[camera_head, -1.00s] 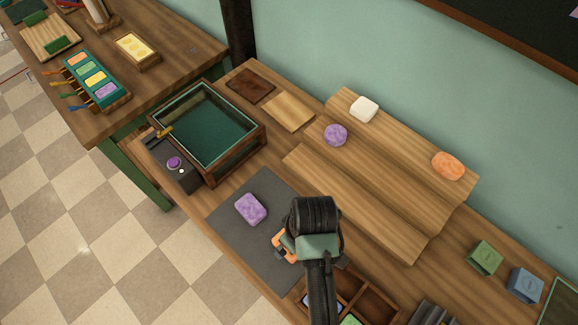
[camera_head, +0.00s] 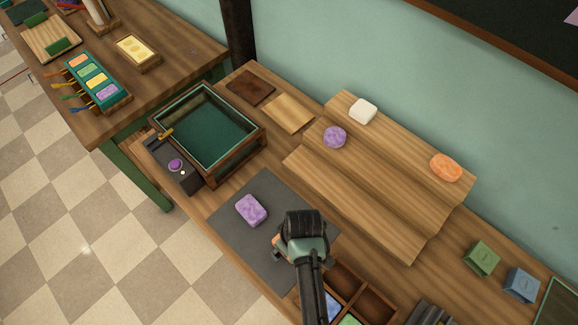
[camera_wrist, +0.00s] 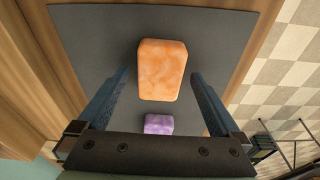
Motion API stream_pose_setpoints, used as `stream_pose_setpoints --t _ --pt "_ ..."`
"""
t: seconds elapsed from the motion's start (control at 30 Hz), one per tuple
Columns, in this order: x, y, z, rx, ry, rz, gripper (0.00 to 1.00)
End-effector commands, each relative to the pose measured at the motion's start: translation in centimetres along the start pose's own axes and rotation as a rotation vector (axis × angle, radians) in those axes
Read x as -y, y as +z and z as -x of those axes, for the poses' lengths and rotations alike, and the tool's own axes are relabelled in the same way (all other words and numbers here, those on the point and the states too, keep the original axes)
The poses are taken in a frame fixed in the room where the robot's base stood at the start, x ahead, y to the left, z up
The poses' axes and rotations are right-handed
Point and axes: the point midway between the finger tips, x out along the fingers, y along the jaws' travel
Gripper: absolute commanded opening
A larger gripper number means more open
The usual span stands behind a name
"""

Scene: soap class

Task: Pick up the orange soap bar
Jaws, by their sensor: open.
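The orange soap bar (camera_wrist: 162,70) is a rounded, marbled block lying on the dark grey mat (camera_wrist: 85,40). In the head view my gripper covers most of the bar, leaving a small orange edge (camera_head: 277,241) at its left. My gripper (camera_head: 303,254) is over the right part of the mat, pointing down. In the wrist view the fingers of my gripper (camera_wrist: 160,76) are open, one on each side of the bar, with gaps between. I cannot tell how far above it they are. A purple soap bar (camera_head: 251,210) lies on the mat beside it.
A wooden step stand (camera_head: 350,187) at the right holds a round orange soap (camera_head: 445,167), a purple soap (camera_head: 334,137) and a white soap (camera_head: 362,111). A glass-walled box (camera_head: 208,125) stands behind the mat. A divided wooden tray (camera_head: 378,304) is close at the lower right.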

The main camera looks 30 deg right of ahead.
Motion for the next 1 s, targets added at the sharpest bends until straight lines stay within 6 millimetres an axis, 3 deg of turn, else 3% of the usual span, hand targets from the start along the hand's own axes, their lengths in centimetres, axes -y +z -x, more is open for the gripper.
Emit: stream_pose_setpoints --t 0.07,0.53,0.83,1.0 --pt "0.0 0.0 0.0 0.0 0.0 0.0 0.95" --pt "0.0 0.0 0.0 0.0 0.0 0.0 0.1" --pt "0.0 -0.1 0.2 -0.001 0.001 0.0 0.08" --pt "-0.1 -0.2 1.4 -0.003 0.002 0.0 0.08"
